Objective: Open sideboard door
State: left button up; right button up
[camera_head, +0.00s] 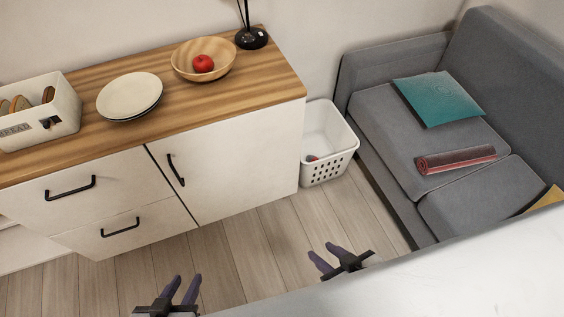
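The white sideboard has a wooden top (85,98). Its door (235,165) is on the right half of the front and looks closed. A black vertical handle (175,170) sits near the door's left edge. Two drawers with black handles are to the left of the door. My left gripper (182,289) is at the bottom of the view, below the sideboard front, with its fingers apart and nothing between them. My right gripper (328,257) is further right, over the floor, also with fingers apart and empty. Neither touches the door or handle.
A bread box (62,108), plates (130,94) and a wooden bowl (222,57) with a red fruit stand on the top. A white basket (330,165) stands right of the sideboard. A grey sofa (375,120) and a white surface (480,265) are at right. Floor before the door is clear.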

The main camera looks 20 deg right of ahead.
aim_at(224, 168)
jog(key=z, duration=0.05)
jog(key=k, duration=0.6)
jog(key=u, duration=0.85)
jog(key=i, duration=0.9)
jog(key=z, duration=0.05)
